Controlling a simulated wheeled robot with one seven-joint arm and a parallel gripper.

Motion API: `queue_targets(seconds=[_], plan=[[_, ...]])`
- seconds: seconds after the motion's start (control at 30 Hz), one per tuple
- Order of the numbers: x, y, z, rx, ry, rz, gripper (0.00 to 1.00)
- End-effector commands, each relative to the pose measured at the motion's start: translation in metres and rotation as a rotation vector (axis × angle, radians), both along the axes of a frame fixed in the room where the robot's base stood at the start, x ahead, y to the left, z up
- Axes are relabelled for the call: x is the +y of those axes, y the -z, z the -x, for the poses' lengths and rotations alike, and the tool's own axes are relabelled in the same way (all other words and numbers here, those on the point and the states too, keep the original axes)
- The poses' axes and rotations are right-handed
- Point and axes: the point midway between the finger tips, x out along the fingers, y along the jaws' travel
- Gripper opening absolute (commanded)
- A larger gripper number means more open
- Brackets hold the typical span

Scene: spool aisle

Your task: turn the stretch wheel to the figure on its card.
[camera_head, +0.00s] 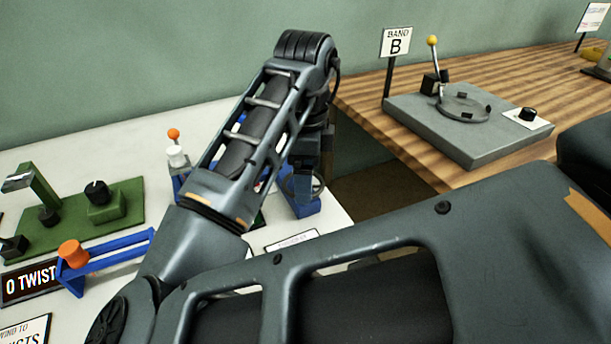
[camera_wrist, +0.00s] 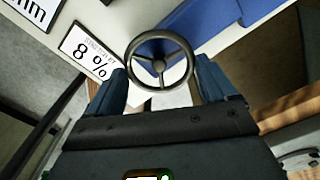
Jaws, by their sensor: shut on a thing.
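The stretch wheel (camera_wrist: 161,88) is a grey ring with spokes and a centre hub, seen in the wrist view. Its blue mount (camera_wrist: 205,25) lies behind it and also shows in the head view (camera_head: 305,207). My gripper (camera_wrist: 160,80) has one blue-grey finger on each side of the wheel and is shut on its rim. A white card (camera_wrist: 88,52) beside the wheel reads 8 %; its small upper line is hard to read. In the head view my arm hides much of the wheel and mount.
A green fixture (camera_head: 75,215) with black knobs and a blue bar with an orange knob (camera_head: 73,253) stand at left on the white table. A wooden bench (camera_head: 360,95) at right bears a grey plate (camera_head: 470,140) with a lever, beside a BAND B sign (camera_head: 396,42). A gap separates the tables.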

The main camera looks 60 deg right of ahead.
Motion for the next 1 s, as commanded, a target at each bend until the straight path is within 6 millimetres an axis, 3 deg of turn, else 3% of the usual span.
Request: queue_targets(seconds=[0.77,0.8,0.93,1.0], plan=[[0.0003,-0.0007,-0.0006,-0.003,0.099,0.001,0.54],[0.0003,-0.0007,-0.0006,-0.002,0.098,0.001,0.88],[0.0004,-0.0005,-0.0004,-0.002,0.098,0.001,1.00],[0.0004,-0.0004,-0.0003,-0.001,0.099,0.001,1.00]])
